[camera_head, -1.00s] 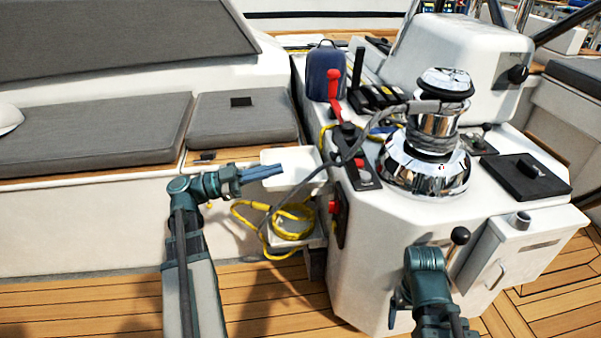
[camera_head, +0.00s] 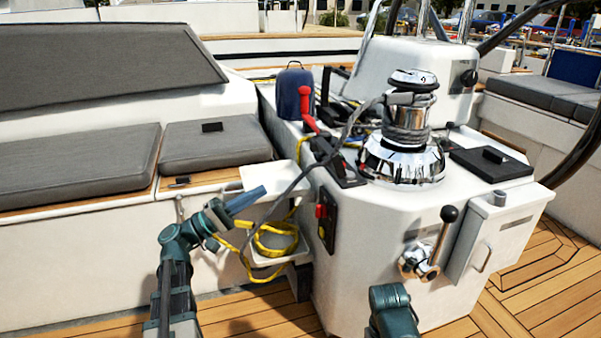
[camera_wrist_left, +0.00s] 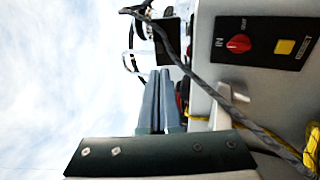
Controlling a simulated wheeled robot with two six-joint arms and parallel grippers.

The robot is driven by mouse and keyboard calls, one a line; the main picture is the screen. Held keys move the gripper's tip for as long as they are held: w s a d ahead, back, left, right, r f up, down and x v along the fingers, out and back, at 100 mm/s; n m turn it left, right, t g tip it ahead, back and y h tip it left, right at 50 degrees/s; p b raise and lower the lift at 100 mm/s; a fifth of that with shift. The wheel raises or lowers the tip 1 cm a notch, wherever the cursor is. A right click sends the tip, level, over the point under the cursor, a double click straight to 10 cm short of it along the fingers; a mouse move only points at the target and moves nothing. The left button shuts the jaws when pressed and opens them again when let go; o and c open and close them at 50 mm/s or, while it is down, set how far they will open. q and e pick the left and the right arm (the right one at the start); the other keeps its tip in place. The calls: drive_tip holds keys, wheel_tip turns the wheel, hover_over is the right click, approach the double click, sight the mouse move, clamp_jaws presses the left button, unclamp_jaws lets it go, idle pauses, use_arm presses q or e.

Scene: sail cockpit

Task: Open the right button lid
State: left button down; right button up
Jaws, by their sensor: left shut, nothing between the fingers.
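A black switch panel (camera_head: 338,162) with a red part lies on top of the white console, left of the chrome winch. It seems to carry the button lids, but I cannot make out the right lid or whether it is open. My left gripper (camera_head: 246,200) is shut and empty, left of the console and apart from the panel, near a white ledge. In the left wrist view its two blue fingers (camera_wrist_left: 160,95) lie side by side. My right gripper is out of view; only part of that arm shows at the bottom.
The chrome winch (camera_head: 405,140) holds a grey rope (camera_head: 300,180) that hangs down near my left gripper. A red-knobbed side panel (camera_head: 326,218), a yellow rope coil (camera_head: 275,238), a blue bag (camera_head: 294,95) and a black-knobbed lever (camera_head: 440,235) are close by.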

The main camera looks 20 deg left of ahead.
use_arm(q)
drive_tip(key=p, duration=0.5)
approach(315, 156)
drive_tip(key=f+x, duration=0.1)
drive_tip(key=x, duration=0.4)
drive_tip(key=shift+x, duration=1.05)
drive_tip(key=shift+w+f, duration=0.1)
drive_tip(key=shift+p, duration=0.3)
drive_tip(key=r+y+p, duration=0.1)
drive_tip(key=p, duration=0.2)
drive_tip(key=shift+d+r+g, duration=0.1)
drive_tip(key=shift+r+g, duration=0.15)
drive_tip(key=shift+g, duration=0.15)
drive_tip(key=shift+w+d+r+p, duration=0.2)
drive_tip(key=shift+p, duration=0.4)
drive_tip(key=shift+f, duration=0.1)
